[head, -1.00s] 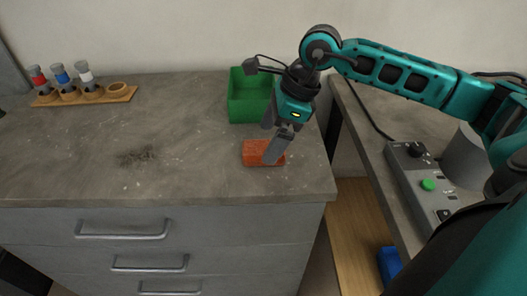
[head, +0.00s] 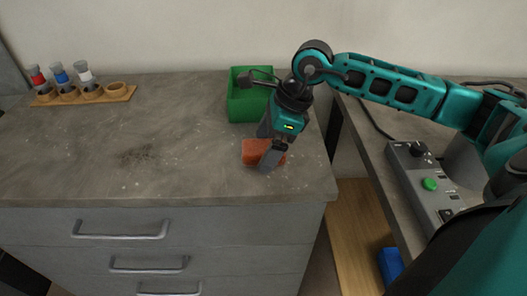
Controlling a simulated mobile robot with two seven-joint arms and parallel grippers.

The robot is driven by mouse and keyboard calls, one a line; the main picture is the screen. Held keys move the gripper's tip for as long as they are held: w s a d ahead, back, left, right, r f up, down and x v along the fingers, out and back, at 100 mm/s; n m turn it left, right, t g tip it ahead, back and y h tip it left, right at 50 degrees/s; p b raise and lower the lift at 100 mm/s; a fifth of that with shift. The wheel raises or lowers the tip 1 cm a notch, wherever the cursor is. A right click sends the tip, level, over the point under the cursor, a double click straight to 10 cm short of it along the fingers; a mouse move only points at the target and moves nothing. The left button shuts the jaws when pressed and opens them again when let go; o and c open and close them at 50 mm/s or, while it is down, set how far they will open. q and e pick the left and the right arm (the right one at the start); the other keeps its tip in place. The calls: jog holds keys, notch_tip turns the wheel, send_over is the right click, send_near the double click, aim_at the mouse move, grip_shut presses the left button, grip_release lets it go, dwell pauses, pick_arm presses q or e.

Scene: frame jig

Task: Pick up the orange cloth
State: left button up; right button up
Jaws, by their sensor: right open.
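The orange cloth (head: 251,151) is a small folded block lying on the grey countertop, near its right front part. My right gripper (head: 266,150) points down over the cloth, with its two dark fingers apart. One finger is in front of the cloth and hides part of its right side; the other is at its back edge. I cannot tell whether the fingers touch it. My left gripper is not in view.
A green open bin (head: 245,103) stands just behind the cloth. A wooden rack (head: 88,97) with several coloured bottles is at the back left. A dark smudge (head: 137,156) marks the counter. A control box (head: 418,180) stands on the right bench.

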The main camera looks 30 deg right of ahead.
aim_at(266, 147)
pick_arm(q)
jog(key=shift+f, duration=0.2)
pick_arm(e)
jog(key=shift+c, duration=0.4)
jog(key=c, duration=1.1)
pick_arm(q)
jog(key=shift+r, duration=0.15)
pick_arm(e)
jog(key=shift+o, duration=0.2)
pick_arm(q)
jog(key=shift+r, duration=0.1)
pick_arm(e)
jog(key=shift+r+p, duration=0.35)
jog(key=shift+p, duration=0.15)
pick_arm(q)
jog(key=p, duration=0.1)
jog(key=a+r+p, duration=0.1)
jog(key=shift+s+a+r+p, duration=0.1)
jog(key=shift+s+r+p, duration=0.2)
pick_arm(e)
notch_tip(266, 147, up, 20)
jog(key=shift+f, duration=0.15)
